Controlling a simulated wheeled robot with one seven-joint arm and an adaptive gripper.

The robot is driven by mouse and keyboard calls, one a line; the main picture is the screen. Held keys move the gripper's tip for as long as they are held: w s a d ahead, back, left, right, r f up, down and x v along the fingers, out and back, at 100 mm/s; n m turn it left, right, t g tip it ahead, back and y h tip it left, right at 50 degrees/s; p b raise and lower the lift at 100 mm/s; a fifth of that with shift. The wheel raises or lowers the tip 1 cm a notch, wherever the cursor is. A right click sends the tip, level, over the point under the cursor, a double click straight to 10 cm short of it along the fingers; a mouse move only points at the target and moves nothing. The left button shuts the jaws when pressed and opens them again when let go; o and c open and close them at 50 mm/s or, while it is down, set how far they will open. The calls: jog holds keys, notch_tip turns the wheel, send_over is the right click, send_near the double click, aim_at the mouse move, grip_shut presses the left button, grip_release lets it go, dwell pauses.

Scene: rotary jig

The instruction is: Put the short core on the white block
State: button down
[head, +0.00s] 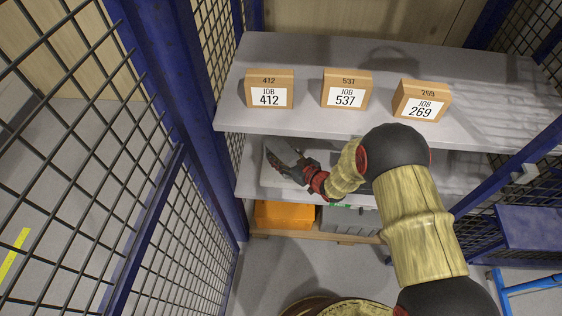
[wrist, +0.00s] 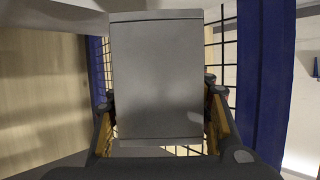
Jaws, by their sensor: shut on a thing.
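My gripper (wrist: 160,125) is shut on a smooth grey block (wrist: 156,75), which fills the middle of the wrist view between the two fingers. In the head view my gripper (head: 306,172) reaches in over the lower shelf, under the upper shelf's front edge, with the grey block (head: 281,152) tilted at its tip. I cannot tell from its visible face whether it is the short core. A pale surface shows around and below the held block in the head view; I cannot make out a white block for certain.
Three cardboard boxes marked 412 (head: 269,90), 537 (head: 346,90) and 269 (head: 421,101) stand on the upper shelf (head: 310,55). An orange bin (head: 284,215) and a grey case (head: 350,221) sit below the lower shelf (head: 250,183). Blue posts and mesh close in the left side.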

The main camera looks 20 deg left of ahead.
jog(key=shift+w+a+f, duration=0.15)
jog(key=shift+w, duration=0.15)
jog(key=shift+w+a+f+b, duration=0.15)
jog(key=shift+f+b, duration=0.2)
jog(key=shift+f, duration=0.55)
jog(key=shift+w+d+f+b, duration=0.1)
jog(key=shift+f+b, duration=0.25)
jog(key=shift+f, duration=0.5)
jog(key=shift+f, duration=0.15)
jog(key=c, duration=0.9)
grip_release()
jog(key=shift+s+f, duration=0.1)
jog(key=shift+o, duration=0.3)
